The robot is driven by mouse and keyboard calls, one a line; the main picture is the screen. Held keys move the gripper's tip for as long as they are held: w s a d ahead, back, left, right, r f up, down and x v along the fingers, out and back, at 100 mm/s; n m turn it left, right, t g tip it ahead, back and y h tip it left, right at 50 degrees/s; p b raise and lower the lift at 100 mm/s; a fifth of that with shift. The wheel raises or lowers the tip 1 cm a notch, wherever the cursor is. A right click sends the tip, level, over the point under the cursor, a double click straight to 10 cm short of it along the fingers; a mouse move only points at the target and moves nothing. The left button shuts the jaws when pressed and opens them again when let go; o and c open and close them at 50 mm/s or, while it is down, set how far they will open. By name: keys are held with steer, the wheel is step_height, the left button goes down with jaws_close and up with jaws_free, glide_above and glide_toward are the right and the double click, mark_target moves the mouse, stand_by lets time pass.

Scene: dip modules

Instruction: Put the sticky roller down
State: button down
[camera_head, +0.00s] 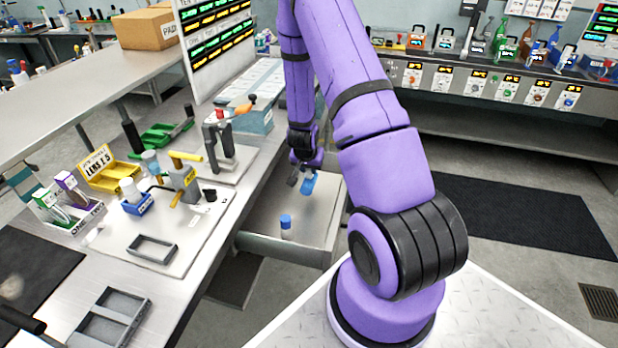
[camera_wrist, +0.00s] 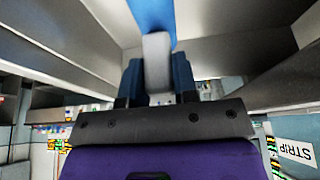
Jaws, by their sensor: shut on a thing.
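My gripper (camera_head: 301,181) hangs at the end of my purple arm, over the open drawer (camera_head: 262,222). It is shut on the sticky roller, whose blue part (camera_head: 309,184) shows beside the fingers. In the wrist view, my gripper's fingers (camera_wrist: 157,75) stand on either side of a pale grey piece (camera_wrist: 157,52), with a blue piece (camera_wrist: 152,14) beyond it. The rest of the roller is out of frame or hidden. I cannot tell whether the roller touches the drawer floor.
A small blue-capped bottle (camera_head: 286,228) stands in the drawer, to the lower left of the gripper. The bench at left holds a yellow bin (camera_head: 105,172), a black-handled press (camera_head: 221,150) and an empty grey frame (camera_head: 152,249). Grey drawer or bench surfaces surround the wrist view.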

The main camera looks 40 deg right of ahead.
mark_target(309, 176)
steer(key=shift+f, duration=2)
steer(key=c, duration=0.9)
jaws_free()
steer(key=shift+f, duration=0.15)
